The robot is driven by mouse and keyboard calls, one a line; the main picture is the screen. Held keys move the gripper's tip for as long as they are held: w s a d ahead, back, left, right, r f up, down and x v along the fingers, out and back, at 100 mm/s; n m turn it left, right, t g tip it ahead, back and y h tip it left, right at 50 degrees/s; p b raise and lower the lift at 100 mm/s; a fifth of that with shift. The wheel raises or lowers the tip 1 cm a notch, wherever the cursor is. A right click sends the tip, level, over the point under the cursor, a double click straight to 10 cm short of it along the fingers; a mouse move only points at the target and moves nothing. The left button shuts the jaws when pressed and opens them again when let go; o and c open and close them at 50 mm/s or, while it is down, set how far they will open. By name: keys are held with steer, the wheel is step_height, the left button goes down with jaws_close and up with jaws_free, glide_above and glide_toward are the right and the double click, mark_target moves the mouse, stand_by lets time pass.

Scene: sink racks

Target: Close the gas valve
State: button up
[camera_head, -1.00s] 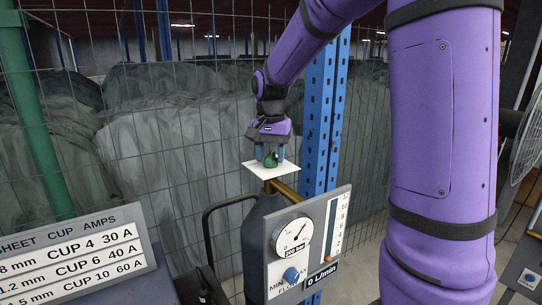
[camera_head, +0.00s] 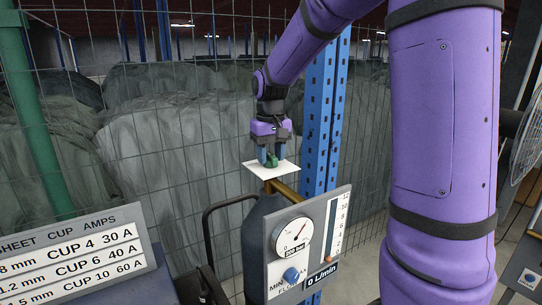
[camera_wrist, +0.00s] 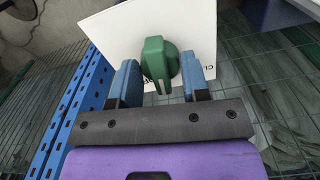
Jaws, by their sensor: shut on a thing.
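The green valve knob (camera_wrist: 158,62) sits on top of the gas bottle (camera_head: 262,232), above a white square plate (camera_head: 262,173). In the wrist view the white plate (camera_wrist: 112,38) lies behind the knob, and its lettering is mostly hidden. My gripper (camera_head: 270,155) points down from above. A panel (camera_head: 312,235) beside the bottle carries a round pressure gauge (camera_head: 292,235), a blue knob and a readout of 0 L/min.
A wire mesh fence (camera_head: 190,190) runs close behind the bottle. A blue perforated post (camera_head: 322,130) stands just right of my gripper. A chart sign (camera_head: 70,255) is at the lower left. A fan (camera_head: 525,150) is at the right edge.

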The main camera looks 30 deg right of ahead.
mark_target(270, 155)
steer(key=n, duration=0.3)
steer(key=o, duration=0.6)
steer(key=shift+r, duration=2.5)
